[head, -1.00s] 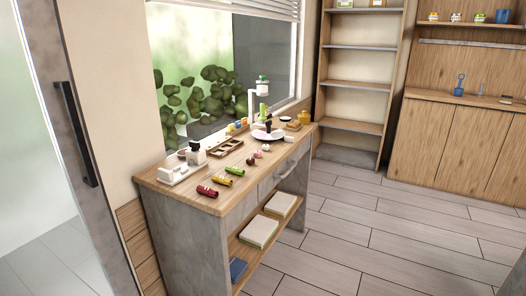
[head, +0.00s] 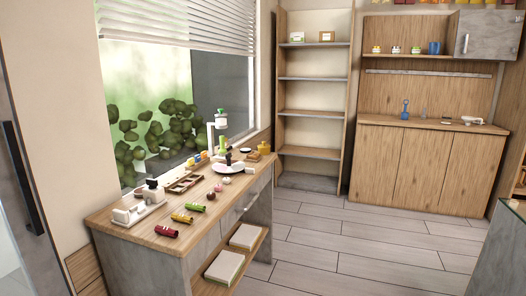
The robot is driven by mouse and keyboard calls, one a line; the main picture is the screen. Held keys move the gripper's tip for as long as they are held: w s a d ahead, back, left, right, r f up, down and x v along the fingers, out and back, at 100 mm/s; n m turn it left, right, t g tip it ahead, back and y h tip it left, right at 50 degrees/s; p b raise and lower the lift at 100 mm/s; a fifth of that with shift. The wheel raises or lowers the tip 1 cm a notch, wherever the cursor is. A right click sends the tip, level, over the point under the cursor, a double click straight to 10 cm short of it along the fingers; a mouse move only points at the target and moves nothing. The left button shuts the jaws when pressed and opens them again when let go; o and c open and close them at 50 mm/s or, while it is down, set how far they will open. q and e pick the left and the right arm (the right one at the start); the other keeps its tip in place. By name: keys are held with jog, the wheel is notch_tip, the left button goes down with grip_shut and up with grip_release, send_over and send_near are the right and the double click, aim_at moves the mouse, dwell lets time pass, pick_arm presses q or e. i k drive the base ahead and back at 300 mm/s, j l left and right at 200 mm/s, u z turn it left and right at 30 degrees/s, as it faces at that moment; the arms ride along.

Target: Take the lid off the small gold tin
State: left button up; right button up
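A small gold-yellow container (head: 263,147) stands at the far end of the wooden desk, by the window wall. It is too small in the view to tell whether it is the gold tin or whether it has a lid. No other thing is clearly a gold tin. Neither of my grippers shows in the head view.
The desk (head: 141,227) carries red, yellow and green rolls (head: 182,217), a divided tray (head: 184,182), a white plate (head: 229,168) and other small items. A tall shelf (head: 313,109) and wooden cabinet (head: 420,166) stand behind. The plank floor (head: 340,235) between is clear.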

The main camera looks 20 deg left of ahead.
aim_at(263, 151)
jog(key=i+u, duration=0.45)
jog(key=i+l+u, duration=0.1)
jog(key=i+u, duration=0.15)
jog(key=u, duration=0.2)
